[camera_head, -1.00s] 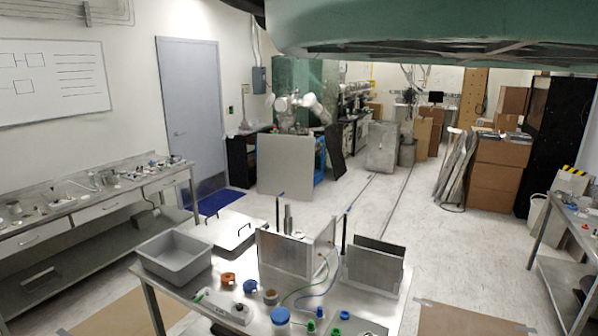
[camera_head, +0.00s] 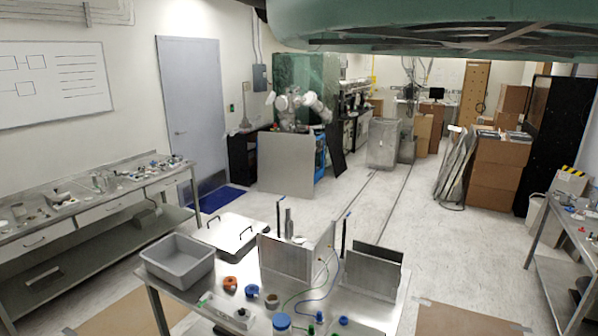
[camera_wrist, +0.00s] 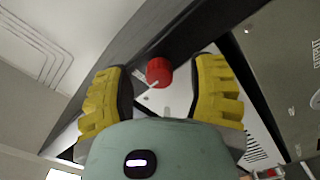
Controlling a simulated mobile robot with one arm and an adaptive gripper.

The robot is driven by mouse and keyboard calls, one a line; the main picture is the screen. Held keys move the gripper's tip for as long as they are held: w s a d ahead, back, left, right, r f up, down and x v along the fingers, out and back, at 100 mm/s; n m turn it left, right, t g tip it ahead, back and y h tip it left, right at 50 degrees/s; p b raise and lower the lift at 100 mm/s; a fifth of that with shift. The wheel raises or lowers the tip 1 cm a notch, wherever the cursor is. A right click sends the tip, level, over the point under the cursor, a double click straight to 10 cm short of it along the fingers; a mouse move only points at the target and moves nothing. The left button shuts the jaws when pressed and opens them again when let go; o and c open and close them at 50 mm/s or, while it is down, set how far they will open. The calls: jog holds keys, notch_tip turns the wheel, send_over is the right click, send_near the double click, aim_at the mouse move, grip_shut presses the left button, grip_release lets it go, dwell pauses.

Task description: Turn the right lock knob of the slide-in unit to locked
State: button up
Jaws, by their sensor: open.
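A red knob (camera_wrist: 159,72) with a thin pale pointer shows in the wrist view, in front of a dark grey edge. I take it for the lock knob; whether it is the right one, and whether it reads locked, I cannot tell. My gripper (camera_wrist: 163,82) is open, with one yellow ribbed finger on each side of the knob. A gap shows between the knob and each finger, and no contact is visible. The rest of the slide-in unit is hard to make out. Neither the knob nor my gripper shows in the head view.
A steel table (camera_head: 200,296) stands in front, with a grey bin (camera_head: 180,262), upright metal panels (camera_head: 372,272) and small coloured parts. A side bench (camera_head: 80,200) is at left and another (camera_head: 560,255) at right. The floor (camera_head: 440,235) behind the table is open.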

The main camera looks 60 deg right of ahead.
dwell(0.3)
grip_shut()
dwell(0.4)
